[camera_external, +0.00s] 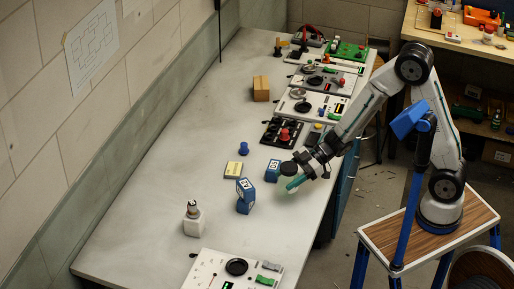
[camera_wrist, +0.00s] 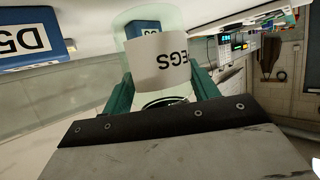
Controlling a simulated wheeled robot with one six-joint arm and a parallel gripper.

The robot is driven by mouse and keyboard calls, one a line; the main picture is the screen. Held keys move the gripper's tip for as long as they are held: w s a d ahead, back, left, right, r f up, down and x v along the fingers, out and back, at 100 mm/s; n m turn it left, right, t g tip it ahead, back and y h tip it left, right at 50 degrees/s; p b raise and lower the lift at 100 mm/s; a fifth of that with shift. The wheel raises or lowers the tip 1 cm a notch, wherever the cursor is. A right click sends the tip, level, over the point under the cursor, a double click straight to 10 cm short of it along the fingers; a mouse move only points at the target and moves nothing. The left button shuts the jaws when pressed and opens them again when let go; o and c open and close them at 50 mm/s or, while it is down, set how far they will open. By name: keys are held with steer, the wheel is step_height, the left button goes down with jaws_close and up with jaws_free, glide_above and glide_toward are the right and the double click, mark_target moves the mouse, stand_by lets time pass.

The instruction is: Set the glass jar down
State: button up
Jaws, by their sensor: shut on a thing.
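The glass jar (camera_wrist: 158,62) is clear, with a white label whose visible letters end in "EGS", seen upside down in the wrist view. It sits between the two green fingers of my gripper (camera_wrist: 163,86), which is shut on it. In the external view my gripper (camera_external: 296,182) is low over the right edge of the grey bench (camera_external: 165,140), just right of a blue block (camera_external: 272,170). The jar is hard to make out there, and I cannot tell whether it touches the bench top.
A blue peg (camera_external: 243,148) and a black panel with knobs (camera_external: 283,133) lie behind. A white panel (camera_external: 232,270) is at the front. The bench's left side is clear.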

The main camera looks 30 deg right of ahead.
mark_target(280, 190)
steer(key=shift+f, duration=1.6)
steer(key=shift+f, duration=0.15)
steer(key=o, duration=1.1)
steer(key=shift+c, duration=0.2)
